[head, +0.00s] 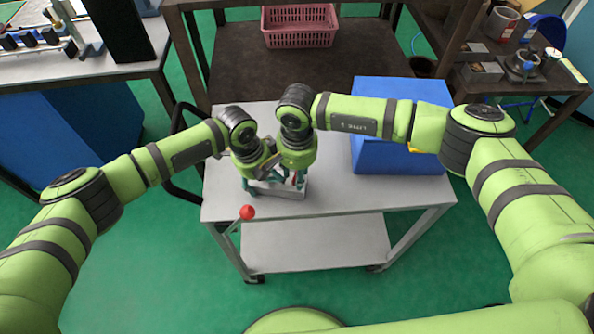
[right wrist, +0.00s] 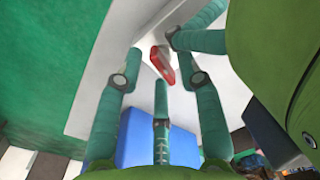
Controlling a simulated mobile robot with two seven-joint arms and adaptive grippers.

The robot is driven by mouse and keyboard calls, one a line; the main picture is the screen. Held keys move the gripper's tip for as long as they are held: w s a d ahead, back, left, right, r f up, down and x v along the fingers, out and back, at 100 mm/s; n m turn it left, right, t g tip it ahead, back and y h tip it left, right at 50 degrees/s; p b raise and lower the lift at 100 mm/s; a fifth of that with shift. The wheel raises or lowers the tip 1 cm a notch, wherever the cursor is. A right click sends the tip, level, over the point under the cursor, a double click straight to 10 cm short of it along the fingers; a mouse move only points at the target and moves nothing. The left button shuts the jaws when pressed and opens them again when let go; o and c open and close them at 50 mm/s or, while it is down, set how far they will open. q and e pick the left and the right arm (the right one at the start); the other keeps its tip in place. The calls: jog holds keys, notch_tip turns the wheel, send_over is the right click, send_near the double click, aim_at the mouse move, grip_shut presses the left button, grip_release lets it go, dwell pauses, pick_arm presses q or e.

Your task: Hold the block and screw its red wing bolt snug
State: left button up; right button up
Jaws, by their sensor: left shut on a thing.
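The pale grey block (head: 288,193) sits on the cart top near its front edge, mostly covered by my grippers in the head view. My left gripper (head: 262,184) is shut on the block from the left. My right gripper (head: 297,180) is over the block's right part, pointing down. In the right wrist view its teal fingers (right wrist: 160,85) are spread apart. The red wing bolt (right wrist: 162,64) shows between and beyond these fingers, with no clear contact. A teal finger of my left gripper (right wrist: 203,40) shows beside it.
The cart top (head: 330,196) is clear to the right of the block. A blue bin (head: 400,155) stands at its back right. A red ball knob (head: 247,212) is at the cart's front edge. A pink basket (head: 300,25) is on the table behind.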

grip_shut()
jog(key=shift+m, duration=0.4)
jog(key=shift+o, duration=1.2)
grip_release()
jog(key=shift+r, duration=0.1)
notch_tip(320, 180, up, 12)
